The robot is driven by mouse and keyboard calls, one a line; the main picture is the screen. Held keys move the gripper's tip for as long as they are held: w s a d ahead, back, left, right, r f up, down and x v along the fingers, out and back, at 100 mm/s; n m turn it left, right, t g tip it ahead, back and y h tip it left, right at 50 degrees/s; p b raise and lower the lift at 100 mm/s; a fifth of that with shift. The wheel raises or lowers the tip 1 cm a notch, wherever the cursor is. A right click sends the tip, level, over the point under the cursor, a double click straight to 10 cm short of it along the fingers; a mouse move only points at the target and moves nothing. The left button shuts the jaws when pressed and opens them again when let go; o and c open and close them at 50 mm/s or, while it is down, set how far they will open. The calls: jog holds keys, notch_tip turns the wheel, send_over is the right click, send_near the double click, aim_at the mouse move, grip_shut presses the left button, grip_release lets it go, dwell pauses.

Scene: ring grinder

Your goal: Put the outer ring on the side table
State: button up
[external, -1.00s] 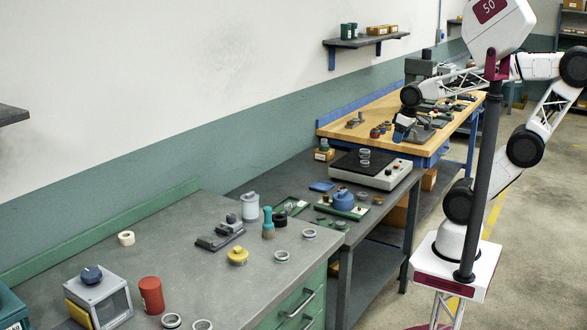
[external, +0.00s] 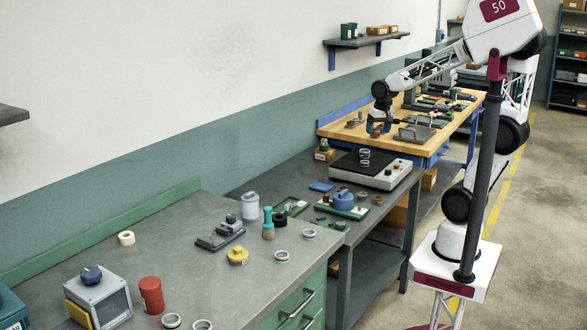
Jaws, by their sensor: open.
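Several grey rings are in view, and I cannot tell which is the outer ring. A short stack of rings (external: 364,158) stands on the black-topped grey box (external: 392,178). Separate rings lie on the near grey bench, such as one ring (external: 282,256) beside the yellow knob and another ring (external: 309,233) near its right edge. My gripper (external: 377,134) is open, pointing down low over the left part of the wooden-topped table (external: 415,108), close to small dark red parts. Whether it touches them is too small to tell. The dark grey table (external: 290,172) stands between the bench and wooden table.
A blue round part on a green tray (external: 343,203) sits on the dark grey table. A grey angled fixture (external: 414,133) is just right of my gripper. A red cylinder (external: 151,295), yellow knob (external: 238,256) and grey box with blue knob (external: 100,295) stand on the near bench.

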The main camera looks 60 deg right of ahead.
jog(key=w+d+f+m, duration=0.6)
jog(key=w+d, duration=0.3)
jog(key=d, duration=0.2)
jog(key=m+g, duration=0.2)
jog(key=m, duration=0.4)
send_over(364, 157)
jog(key=d, duration=0.1)
notch_tip(364, 157, down, 9)
jog(key=shift+s+r, duration=0.1)
jog(key=shift+r, duration=0.1)
jog(key=shift+f, duration=1.3)
jog(key=shift+a+f, duration=0.15)
jog(key=shift+f, duration=2.5)
